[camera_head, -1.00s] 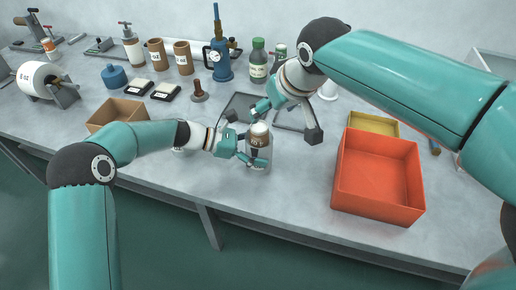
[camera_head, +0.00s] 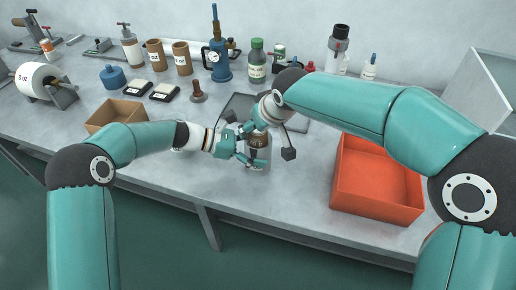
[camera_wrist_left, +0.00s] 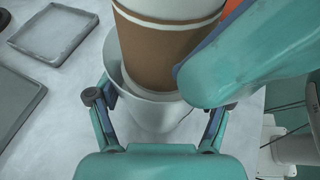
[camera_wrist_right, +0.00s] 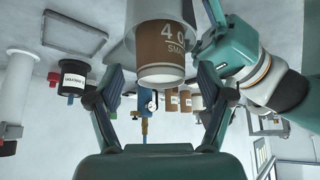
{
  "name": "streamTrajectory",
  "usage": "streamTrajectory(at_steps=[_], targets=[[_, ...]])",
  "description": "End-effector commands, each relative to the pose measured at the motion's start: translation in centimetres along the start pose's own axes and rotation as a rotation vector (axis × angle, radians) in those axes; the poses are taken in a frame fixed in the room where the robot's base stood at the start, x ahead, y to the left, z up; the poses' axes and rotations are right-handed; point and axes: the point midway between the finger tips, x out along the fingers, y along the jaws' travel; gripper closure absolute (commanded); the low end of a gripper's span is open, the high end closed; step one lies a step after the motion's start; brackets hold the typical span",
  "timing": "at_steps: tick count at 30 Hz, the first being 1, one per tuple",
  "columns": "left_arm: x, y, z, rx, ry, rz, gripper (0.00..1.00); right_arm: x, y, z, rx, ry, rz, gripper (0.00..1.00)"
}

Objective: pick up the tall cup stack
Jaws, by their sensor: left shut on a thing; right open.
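The cup stack (camera_head: 257,141), a brown-sleeved cup in a pale cup, stands upright near the bench's front edge. In the left wrist view, the white lower cup (camera_wrist_left: 150,113) sits between the fingers of my left gripper (camera_head: 246,154), with the brown-sleeved cup (camera_wrist_left: 160,48) rising from it. My left gripper is shut on the stack low down. My right gripper (camera_wrist_right: 158,88) is open. In the right wrist view, the brown cup labelled "4 oz SMALL" (camera_wrist_right: 163,50) lies between and beyond its fingers, with gaps at both sides. My right arm partly hides the stack's top in the head view.
An orange-red bin (camera_head: 375,203) stands to the right of the stack. A cardboard box (camera_head: 116,117) is at the left. Grey flat trays (camera_wrist_left: 53,33) lie behind the stack. Bottles, brown cups (camera_head: 182,57) and a blue pump (camera_head: 220,62) line the back.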

Motion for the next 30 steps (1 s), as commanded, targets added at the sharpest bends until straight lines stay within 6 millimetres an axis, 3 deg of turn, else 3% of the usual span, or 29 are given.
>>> streamTrajectory(at_steps=[3, 10, 24, 30], targets=[[0.00, 0.02, -0.03, 0.000, 0.001, 0.001, 0.55, 0.98, 0.01, 0.01, 0.000, 0.000, 0.000, 0.20], [0.01, 0.01, -0.05, 0.000, 0.001, 0.001, 0.55, 1.10, 0.00, -0.03, 0.000, 0.001, 0.000, 0.20], [0.02, 0.00, -0.04, 0.000, 0.001, 0.000, 0.55, 1.07, -0.01, -0.02, 0.000, 0.000, 0.000, 0.97], [0.02, -0.01, -0.04, 0.000, 0.001, 0.000, 0.55, 1.05, -0.01, -0.04, 0.000, 0.001, 0.000, 1.00]])
